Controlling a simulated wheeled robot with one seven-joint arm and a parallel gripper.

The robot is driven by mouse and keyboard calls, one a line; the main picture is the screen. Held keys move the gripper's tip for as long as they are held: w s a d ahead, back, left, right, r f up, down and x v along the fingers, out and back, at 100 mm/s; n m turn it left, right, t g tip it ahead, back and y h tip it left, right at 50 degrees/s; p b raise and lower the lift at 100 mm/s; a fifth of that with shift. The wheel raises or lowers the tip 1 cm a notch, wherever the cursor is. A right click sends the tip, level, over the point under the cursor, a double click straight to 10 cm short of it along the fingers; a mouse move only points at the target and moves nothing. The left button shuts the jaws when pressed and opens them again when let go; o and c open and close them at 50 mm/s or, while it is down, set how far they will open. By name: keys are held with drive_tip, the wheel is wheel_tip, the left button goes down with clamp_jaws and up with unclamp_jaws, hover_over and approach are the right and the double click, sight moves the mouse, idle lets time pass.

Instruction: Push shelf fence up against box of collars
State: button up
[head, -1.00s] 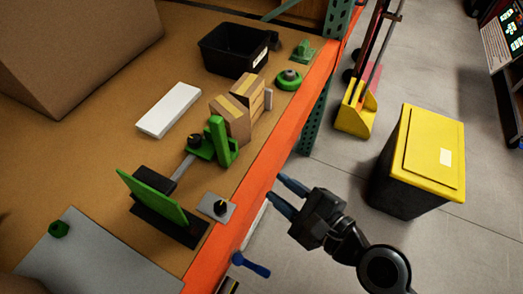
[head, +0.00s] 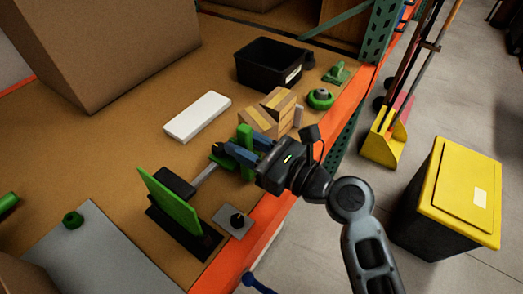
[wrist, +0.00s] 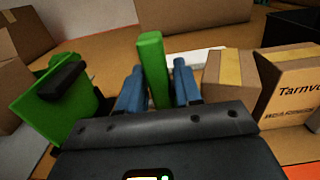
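The green upright post (head: 245,138), which I take to be the shelf fence's handle, stands on a green base with a dark knob (head: 217,149). A grey bar runs from it to a green plate on a black base (head: 172,205). My gripper (head: 250,150) is at the post, its blue fingers apart on either side. In the wrist view the post (wrist: 153,68) stands between the fingers; contact is unclear. Two taped cardboard boxes (head: 263,119) stand just beyond it; they also show at right in the wrist view (wrist: 229,77). I cannot tell which holds collars.
A white flat box (head: 197,117) lies behind the fence. A black bin (head: 268,63) and a green round item (head: 320,99) are farther back. A small grey plate with a black knob (head: 234,219) lies near the orange shelf edge (head: 265,222). A large carton (head: 110,45) stands at upper left.

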drive_tip(key=shift+x, duration=0.8)
drive_tip(key=shift+c, duration=0.2)
clamp_jaws()
